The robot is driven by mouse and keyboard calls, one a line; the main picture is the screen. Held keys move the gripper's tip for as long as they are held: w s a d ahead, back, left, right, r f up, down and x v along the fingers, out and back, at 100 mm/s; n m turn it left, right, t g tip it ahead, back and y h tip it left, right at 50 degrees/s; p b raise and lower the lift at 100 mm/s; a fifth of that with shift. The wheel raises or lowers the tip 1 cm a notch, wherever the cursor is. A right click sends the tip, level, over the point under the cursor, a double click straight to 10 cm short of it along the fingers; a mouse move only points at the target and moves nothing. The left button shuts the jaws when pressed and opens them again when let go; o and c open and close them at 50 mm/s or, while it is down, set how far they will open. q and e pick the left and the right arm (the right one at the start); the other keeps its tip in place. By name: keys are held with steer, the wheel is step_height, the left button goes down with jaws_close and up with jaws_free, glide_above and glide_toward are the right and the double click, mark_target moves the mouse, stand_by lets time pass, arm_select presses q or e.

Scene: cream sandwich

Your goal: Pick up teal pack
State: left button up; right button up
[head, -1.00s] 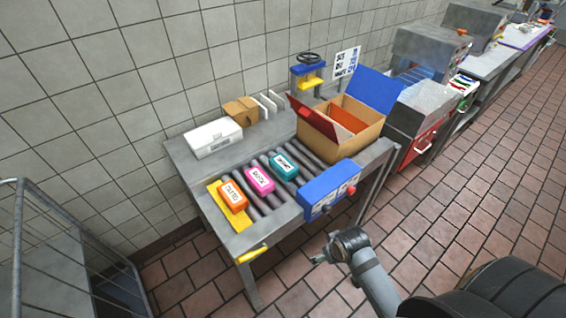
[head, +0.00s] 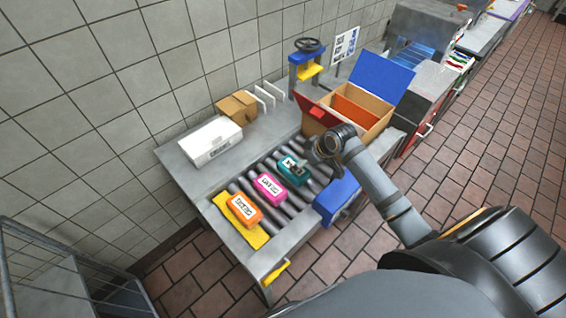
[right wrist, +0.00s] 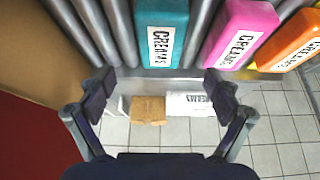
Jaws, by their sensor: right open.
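The teal pack (head: 287,168) lies on the grey conveyor rollers, at the right end of a row with a pink pack (head: 268,188) and an orange pack (head: 243,209). My right gripper (head: 306,169) is over the teal pack's right side and hides part of it. In the right wrist view the open fingers (right wrist: 160,92) are spread and empty. The teal pack (right wrist: 162,22), with a white "CREAMS" label, shows ahead of the gap between them, at the top of the picture. Contact cannot be told. My left gripper is not in view.
An open cardboard box (head: 375,120) with red and blue flaps stands right of the rollers. A blue control box (head: 336,197) is at the front edge. A white box (head: 211,141) and a small brown carton (head: 237,107) stand at the back left.

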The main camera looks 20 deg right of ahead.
mark_target(301, 172)
steer(key=shift+s+d+f, duration=0.1)
steer(key=shift+s+f, duration=0.2)
steer(key=shift+f, duration=0.25)
steer(key=x, duration=0.2)
steer(key=shift+w+f+p, duration=0.15)
steer(key=shift+f+p, duration=0.1)
steer(key=shift+p, duration=0.1)
steer(key=shift+w+a+f+p, duration=0.2)
steer(key=shift+w+f+p, duration=0.1)
steer(key=shift+w+f, duration=0.15)
steer(key=shift+w+a+f+p, duration=0.25)
steer(key=shift+w+f, duration=0.1)
steer(key=shift+f, duration=0.15)
steer(key=x, duration=0.3)
steer(key=shift+f, duration=0.25)
steer(key=shift+w+f, duration=0.15)
steer(key=shift+f, duration=0.05)
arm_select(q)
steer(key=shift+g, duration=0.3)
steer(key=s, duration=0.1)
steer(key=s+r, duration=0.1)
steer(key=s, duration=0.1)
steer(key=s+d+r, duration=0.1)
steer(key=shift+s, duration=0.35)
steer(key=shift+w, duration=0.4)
arm_select(e)
steer(key=shift+f, duration=0.2)
